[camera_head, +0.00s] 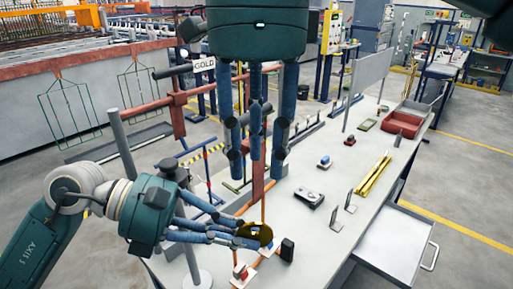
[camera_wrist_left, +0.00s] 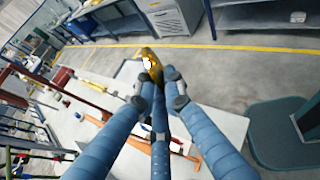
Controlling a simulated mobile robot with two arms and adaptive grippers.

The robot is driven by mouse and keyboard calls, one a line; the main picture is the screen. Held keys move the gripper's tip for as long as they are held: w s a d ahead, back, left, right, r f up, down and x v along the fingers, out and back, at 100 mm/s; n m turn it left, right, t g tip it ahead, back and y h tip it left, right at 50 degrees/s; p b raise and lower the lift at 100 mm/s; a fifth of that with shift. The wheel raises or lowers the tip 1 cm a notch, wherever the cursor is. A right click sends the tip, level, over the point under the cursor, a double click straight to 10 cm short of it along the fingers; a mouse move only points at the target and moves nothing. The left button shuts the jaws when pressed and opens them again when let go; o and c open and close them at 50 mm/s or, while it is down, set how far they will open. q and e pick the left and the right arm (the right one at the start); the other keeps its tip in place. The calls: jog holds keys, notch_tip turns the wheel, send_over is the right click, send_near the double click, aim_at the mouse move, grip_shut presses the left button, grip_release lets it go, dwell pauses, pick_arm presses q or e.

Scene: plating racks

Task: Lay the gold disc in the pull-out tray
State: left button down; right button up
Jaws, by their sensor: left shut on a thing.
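The gold disc (camera_head: 262,232) is held upright or tilted between the fingertips of my left gripper (camera_head: 243,236), above the near end of the bench. In the left wrist view the disc (camera_wrist_left: 151,62) shows edge-on just past the closed fingers (camera_wrist_left: 160,88). The pull-out tray (camera_head: 395,247) stands open on the right side of the bench, with a metal handle; its visible floor is bare. The disc is well to its left. My right gripper (camera_head: 256,165) hangs from above over the bench's left edge, fingers pointing down, apart and empty.
The bench (camera_head: 310,240) holds gold bars (camera_head: 373,174), a grey device (camera_head: 309,197), small upright plates and a red bin (camera_head: 402,124). A rack post with a GOLD sign (camera_head: 204,64) stands at the left. The floor right of the tray is clear.

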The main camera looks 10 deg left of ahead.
aim_at(256, 222)
pick_arm(q)
jog(key=shift+a, duration=0.1)
pick_arm(e)
notch_tip(256, 222, down, 12)
jog(key=shift+s+r, duration=0.1)
dwell(0.4)
grip_shut()
pick_arm(q)
jog(key=c, duration=1.8)
grip_release()
jog(key=shift+o, duration=0.2)
jog(key=shift+r, duration=0.1)
